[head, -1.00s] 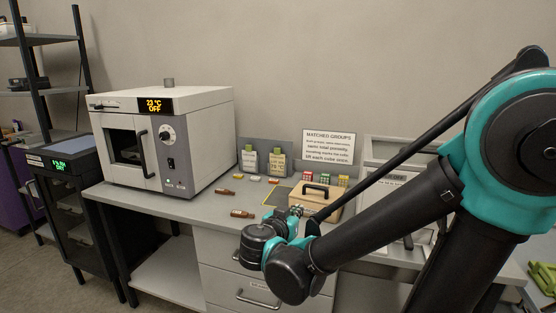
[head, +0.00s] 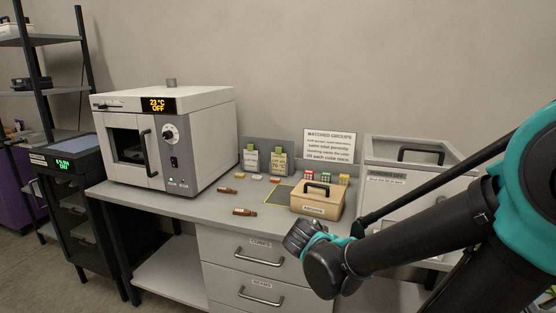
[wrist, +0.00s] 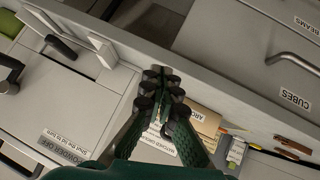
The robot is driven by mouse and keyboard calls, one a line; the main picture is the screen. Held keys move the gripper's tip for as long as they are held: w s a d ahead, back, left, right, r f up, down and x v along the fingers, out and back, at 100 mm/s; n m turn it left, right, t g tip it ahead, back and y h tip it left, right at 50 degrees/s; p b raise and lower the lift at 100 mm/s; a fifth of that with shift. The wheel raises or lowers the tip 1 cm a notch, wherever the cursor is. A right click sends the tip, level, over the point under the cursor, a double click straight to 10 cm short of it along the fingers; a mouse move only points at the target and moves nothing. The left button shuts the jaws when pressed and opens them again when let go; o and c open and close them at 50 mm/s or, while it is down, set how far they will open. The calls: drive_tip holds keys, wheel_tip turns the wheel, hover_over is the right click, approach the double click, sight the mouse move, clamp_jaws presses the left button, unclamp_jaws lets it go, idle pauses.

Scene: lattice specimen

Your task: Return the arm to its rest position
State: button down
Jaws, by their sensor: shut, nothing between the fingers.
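My gripper (head: 298,236) is in front of the bench's drawer front, below and in front of the wooden box, in the head view. In the wrist view my gripper (wrist: 166,78) points at the bench front, with its two fingertips together and nothing between them. My teal and black arm reaches in from the right of the head view, bent at the elbow. The gripper holds nothing.
A lidded white unit (head: 385,188) stands at right. The drawers below (head: 262,290) are shut. A dark cabinet (head: 75,210) stands left.

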drive_tip(key=s+d+f+n+g+y, duration=0.2)
drive_tip(key=s+f+y, duration=0.3)
drive_tip(key=s+f, duration=0.3)
drive_tip(key=shift+s+d+f+n+g+y, duration=0.15)
drive_tip(key=shift+s+f+n+g+y, duration=0.35)
drive_tip(key=shift+g, duration=0.4)
